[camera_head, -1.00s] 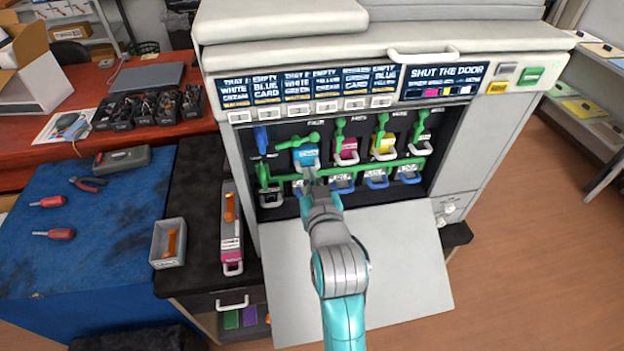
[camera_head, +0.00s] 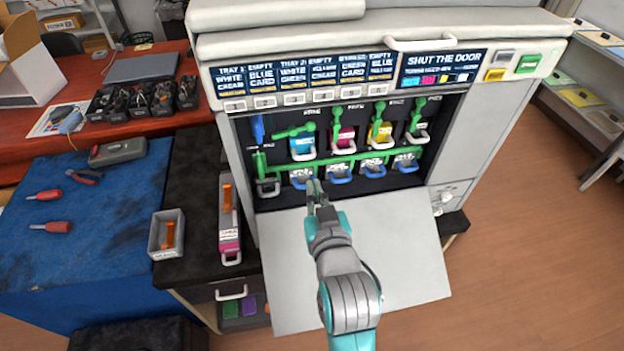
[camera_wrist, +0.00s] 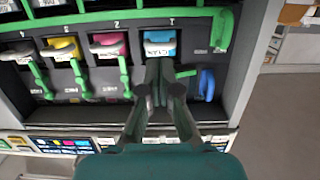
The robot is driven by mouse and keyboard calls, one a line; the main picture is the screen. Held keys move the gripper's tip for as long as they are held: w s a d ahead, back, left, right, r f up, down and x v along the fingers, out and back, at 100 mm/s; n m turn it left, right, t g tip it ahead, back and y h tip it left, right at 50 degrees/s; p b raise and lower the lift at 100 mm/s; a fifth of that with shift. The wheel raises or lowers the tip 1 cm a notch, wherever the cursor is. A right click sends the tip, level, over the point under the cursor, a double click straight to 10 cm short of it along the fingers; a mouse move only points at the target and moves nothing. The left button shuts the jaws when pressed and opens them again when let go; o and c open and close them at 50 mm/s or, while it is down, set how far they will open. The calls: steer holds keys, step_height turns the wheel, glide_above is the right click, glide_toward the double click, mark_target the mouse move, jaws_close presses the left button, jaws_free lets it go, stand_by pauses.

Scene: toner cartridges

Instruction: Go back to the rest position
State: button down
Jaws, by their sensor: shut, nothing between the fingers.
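My gripper (camera_head: 315,188) is shut and empty. It is in front of the open printer bay, just below the lower row of blue-handled units and above the lowered door (camera_head: 390,255). The cyan cartridge (camera_head: 303,143) sits in the leftmost upper slot, with the magenta (camera_head: 342,137), yellow (camera_head: 380,134) and a further dark cartridge (camera_head: 420,130) to its right. In the wrist view my fingers (camera_wrist: 162,90) point toward the cyan cartridge (camera_wrist: 158,45). The green lever (camera_head: 295,132) by the cyan slot lies nearly level; the levers of the other slots stand more upright.
A long magenta-ended box (camera_head: 230,240) and a grey tray (camera_head: 155,235) with an orange item are on the black cabinet at left. The blue bench (camera_head: 80,270) holds pliers (camera_head: 87,177) and screwdrivers. The printer's panel (camera_head: 440,62) reads "SHUT THE DOOR". Floor at right is clear.

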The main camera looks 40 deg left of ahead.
steer(key=shift+v, duration=0.95)
steer(key=shift+f, duration=0.15)
steer(key=s+d+f+m+t+h, duration=0.1)
steer(key=s+d+f+m+h, duration=0.1)
steer(key=d+f, duration=0.5)
steer(key=s+d+f+m+t+h, duration=0.1)
steer(key=s+d+f+t+h, duration=0.15)
steer(key=d, duration=0.85)
steer(key=s+d+f+m+h, duration=0.2)
steer(key=d+f, duration=0.4)
steer(key=d, duration=0.3)
steer(key=s+d+m+h, duration=0.2)
steer(key=s+d, duration=0.5)
steer(key=s, duration=0.4)
steer(key=s+d+r+m+h, duration=0.1)
steer(key=s+d+h, duration=0.3)
steer(key=s+d, duration=0.4)
steer(key=s+m+t, duration=0.1)
steer(key=s, duration=0.1)
steer(key=shift+s+r+m, duration=0.3)
steer(key=shift+s+m, duration=0.1)
steer(key=shift+w+d, duration=0.1)
